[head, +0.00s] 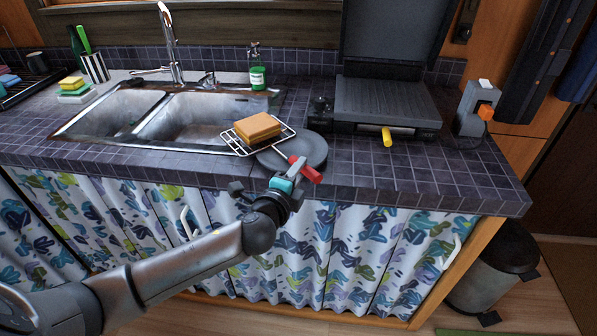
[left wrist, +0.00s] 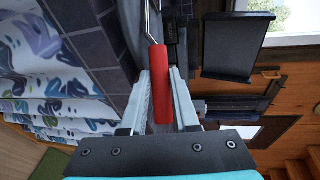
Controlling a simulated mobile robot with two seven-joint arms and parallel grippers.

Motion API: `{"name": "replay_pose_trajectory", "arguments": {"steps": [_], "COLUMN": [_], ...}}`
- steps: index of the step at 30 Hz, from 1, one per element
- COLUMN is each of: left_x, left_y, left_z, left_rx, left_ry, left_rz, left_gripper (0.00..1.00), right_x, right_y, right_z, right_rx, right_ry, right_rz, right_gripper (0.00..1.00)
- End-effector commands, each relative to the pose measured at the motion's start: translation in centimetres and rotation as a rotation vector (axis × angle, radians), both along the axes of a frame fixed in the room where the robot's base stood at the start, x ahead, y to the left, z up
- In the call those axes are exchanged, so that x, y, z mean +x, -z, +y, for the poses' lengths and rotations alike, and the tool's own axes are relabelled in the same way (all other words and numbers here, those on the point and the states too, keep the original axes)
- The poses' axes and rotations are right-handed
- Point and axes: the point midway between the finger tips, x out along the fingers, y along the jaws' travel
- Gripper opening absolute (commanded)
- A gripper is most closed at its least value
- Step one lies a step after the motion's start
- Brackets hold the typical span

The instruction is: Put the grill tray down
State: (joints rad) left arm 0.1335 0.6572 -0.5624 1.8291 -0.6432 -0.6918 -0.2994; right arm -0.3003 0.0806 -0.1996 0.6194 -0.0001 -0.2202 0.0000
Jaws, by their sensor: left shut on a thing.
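The grill tray (head: 229,144) is a wire rack with a red handle (head: 305,170), and browned bread slices (head: 257,128) lie on it. My left gripper (head: 297,173) is shut on the handle, which also shows between the fingers in the left wrist view (left wrist: 160,88). The rack is over the counter's front part, by the sink's right end, and overlaps a dark grey plate (head: 308,150). I cannot tell whether the rack touches the plate or hangs just above it. My right gripper is not in view.
A double sink (head: 160,118) lies to the left. A black grill (head: 388,103) with its lid up and a yellow-handled part (head: 387,137) stands behind right. A green soap bottle (head: 257,70) stands at the back. The tiled counter (head: 440,170) is clear at front right.

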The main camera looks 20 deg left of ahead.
Motion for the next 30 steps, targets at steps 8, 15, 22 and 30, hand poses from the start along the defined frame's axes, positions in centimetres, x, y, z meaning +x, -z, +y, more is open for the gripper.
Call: {"name": "replay_pose_trajectory", "arguments": {"steps": [8,15,22,30], "left_x": [0.0,0.0,-0.6,-4.4], "left_y": [0.2,0.2,-0.1,-0.8], "left_z": [0.0,0.0,-0.1,-0.4], "left_rx": [0.0,0.0,0.001,0.0], "left_ry": [0.0,0.0,0.001,0.003], "left_rz": [0.0,0.0,0.001,0.003], "left_gripper": [0.51,0.59,0.59,0.59], "right_x": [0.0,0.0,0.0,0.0], "right_y": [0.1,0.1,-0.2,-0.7], "right_z": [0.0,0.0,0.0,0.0], "right_rx": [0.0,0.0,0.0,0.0], "right_ry": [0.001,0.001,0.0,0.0], "right_rz": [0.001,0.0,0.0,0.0], "right_gripper": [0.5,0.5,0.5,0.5]}}
